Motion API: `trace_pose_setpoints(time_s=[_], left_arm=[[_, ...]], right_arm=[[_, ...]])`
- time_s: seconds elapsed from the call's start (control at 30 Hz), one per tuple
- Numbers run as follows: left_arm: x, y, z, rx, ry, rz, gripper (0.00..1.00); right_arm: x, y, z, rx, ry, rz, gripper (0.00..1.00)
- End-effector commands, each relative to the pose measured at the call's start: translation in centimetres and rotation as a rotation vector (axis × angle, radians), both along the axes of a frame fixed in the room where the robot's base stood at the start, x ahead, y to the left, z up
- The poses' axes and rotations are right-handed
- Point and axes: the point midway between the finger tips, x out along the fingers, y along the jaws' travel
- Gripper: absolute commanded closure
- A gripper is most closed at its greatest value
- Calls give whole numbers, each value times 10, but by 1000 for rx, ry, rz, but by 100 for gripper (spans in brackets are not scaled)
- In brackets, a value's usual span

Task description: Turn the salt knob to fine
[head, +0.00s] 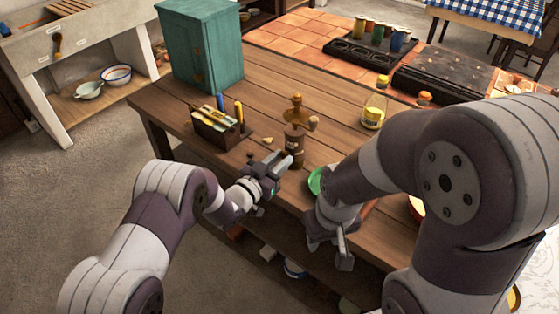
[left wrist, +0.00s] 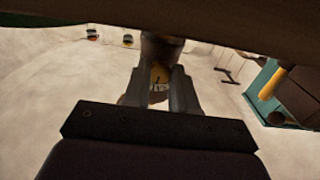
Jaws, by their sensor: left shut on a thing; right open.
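A wooden mill (head: 295,142) with a dark body and a lighter wooden top (head: 297,103) stands upright near the table's front edge. A small round wooden knob (head: 312,122) sticks out at its right side. My left gripper (head: 275,166) is shut on the lower body of the mill. In the left wrist view the dark mill body (left wrist: 161,46) is between the fingertips. A yellowish face with a dark pointer and pale marks (left wrist: 158,79) shows between the fingers; its lettering is too small to read. My right gripper (head: 343,254) is open and empty, low at the table's front edge.
A wooden caddy (head: 215,129) with tools stands left of the mill, before a teal cabinet (head: 200,48). A green dish (head: 315,181) lies right of the mill, partly behind my right arm. A yellow jar (head: 373,112) stands further back.

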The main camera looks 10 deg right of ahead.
Motion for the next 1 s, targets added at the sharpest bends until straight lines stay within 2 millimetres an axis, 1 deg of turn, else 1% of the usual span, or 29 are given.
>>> trace_pose_setpoints(time_s=[0.17,0.37,0.77,1.0], left_arm=[[0,0,-2,31,-42,0,100],[1,0,-3,112,-146,0,100],[1,0,-5,342,-442,0,100],[1,1,-5,482,-623,1,100]], right_arm=[[0,0,-7,0,0,0,57],[0,0,-21,0,0,0,57],[0,0,-58,0,0,0,57],[0,0,-82,0,0,0,57]])
